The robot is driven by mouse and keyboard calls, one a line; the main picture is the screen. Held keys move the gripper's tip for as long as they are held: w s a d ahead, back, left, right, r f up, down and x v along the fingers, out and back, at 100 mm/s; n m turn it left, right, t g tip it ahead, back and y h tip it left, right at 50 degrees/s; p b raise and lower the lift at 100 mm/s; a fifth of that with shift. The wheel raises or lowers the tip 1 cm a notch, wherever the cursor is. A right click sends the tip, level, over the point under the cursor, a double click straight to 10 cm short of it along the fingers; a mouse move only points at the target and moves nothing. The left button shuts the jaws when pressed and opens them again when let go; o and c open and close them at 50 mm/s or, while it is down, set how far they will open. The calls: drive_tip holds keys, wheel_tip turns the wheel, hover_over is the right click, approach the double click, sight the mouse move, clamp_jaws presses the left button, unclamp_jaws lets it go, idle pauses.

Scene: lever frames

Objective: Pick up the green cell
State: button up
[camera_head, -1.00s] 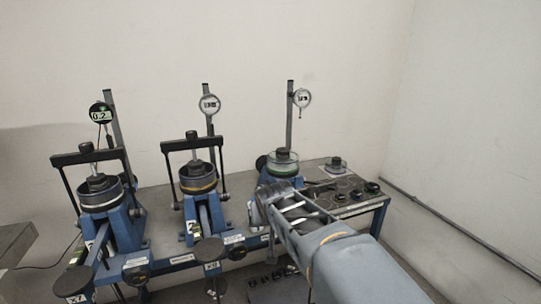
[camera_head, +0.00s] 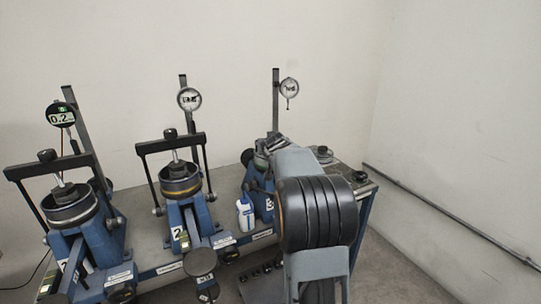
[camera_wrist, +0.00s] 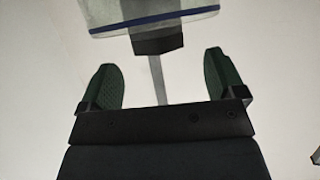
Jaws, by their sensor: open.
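The green cell (camera_head: 261,162) sits on the rightmost blue lever frame (camera_head: 257,186). In the head view only a pale greenish sliver of it shows at the left of my arm, which hides the rest. My gripper (camera_wrist: 160,62) is open and empty in the wrist view, its two dark green fingers wide apart. Beyond the fingertips, at the top edge, is a cut-off clear vessel (camera_wrist: 150,10) with a blue band and a black block against it. I cannot tell for sure that this vessel is the green cell.
A yellow-banded cell (camera_head: 180,186) and a dark cell (camera_head: 68,210) stand in the other two frames under black yokes. A dial gauge post (camera_head: 275,105) rises behind the rightmost frame. A white bottle (camera_head: 245,212) stands between frames. Bare wall lies at the right.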

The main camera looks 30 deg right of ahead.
drive_tip(key=shift+p+x, duration=0.9)
drive_tip(key=shift+x, duration=1.75)
drive_tip(key=shift+d+r, duration=0.1)
drive_tip(key=shift+d, duration=0.05)
drive_tip(key=c, duration=1.5)
drive_tip(key=shift+r, duration=0.15)
drive_tip(key=shift+c, duration=0.7)
drive_tip(key=shift+r, duration=0.15)
